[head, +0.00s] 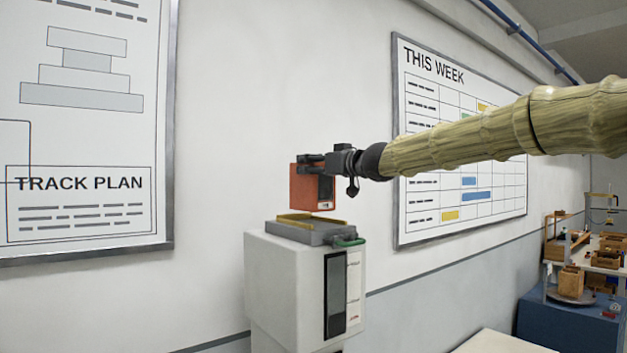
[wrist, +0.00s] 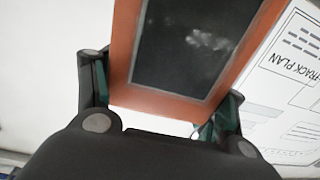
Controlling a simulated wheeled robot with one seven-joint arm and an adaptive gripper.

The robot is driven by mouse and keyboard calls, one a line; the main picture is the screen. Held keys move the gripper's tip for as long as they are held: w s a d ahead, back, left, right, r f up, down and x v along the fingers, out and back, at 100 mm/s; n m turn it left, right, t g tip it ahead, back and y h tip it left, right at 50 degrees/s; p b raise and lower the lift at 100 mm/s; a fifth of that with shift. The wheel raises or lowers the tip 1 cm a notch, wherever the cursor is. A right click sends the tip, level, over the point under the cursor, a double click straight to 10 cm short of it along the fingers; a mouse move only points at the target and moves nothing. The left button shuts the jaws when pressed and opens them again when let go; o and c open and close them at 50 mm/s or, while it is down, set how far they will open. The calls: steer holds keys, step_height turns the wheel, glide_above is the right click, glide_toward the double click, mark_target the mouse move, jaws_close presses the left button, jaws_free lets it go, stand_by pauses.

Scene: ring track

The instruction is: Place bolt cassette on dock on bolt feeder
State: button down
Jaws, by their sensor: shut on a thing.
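The bolt cassette (head: 308,188) is an orange box with a dark window. My gripper (head: 312,160) is shut on its upper part and holds it in the air. In the wrist view the cassette (wrist: 190,50) sits between my fingers (wrist: 160,110), and pale bolt shapes show faintly behind its window. The bolt feeder (head: 295,285) is a white cabinet with a dark front panel. On its top is the grey dock (head: 305,235) with yellow rails and a green part at its right corner. The cassette is above the dock, with a small gap seen between them in the head view.
A wall with a track plan board (head: 85,130) and a week chart (head: 460,145) stands behind the feeder. At the right is a blue bench (head: 560,318) with several wooden boxes. A pale surface (head: 505,343) shows at the bottom. The dock top looks empty.

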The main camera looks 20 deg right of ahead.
mark_target(314, 178)
steer(key=shift+w+a, duration=0.3)
steer(key=shift+w, duration=0.15)
step_height(314, 178, down, 3)
steer(key=shift+a+r+b, duration=0.1)
steer(key=shift+r+b, duration=0.1)
steer(key=shift+b, duration=0.55)
steer(key=shift+f, duration=0.5)
steer(key=shift+c, duration=0.6)
jaws_free()
steer(key=shift+s, duration=0.1)
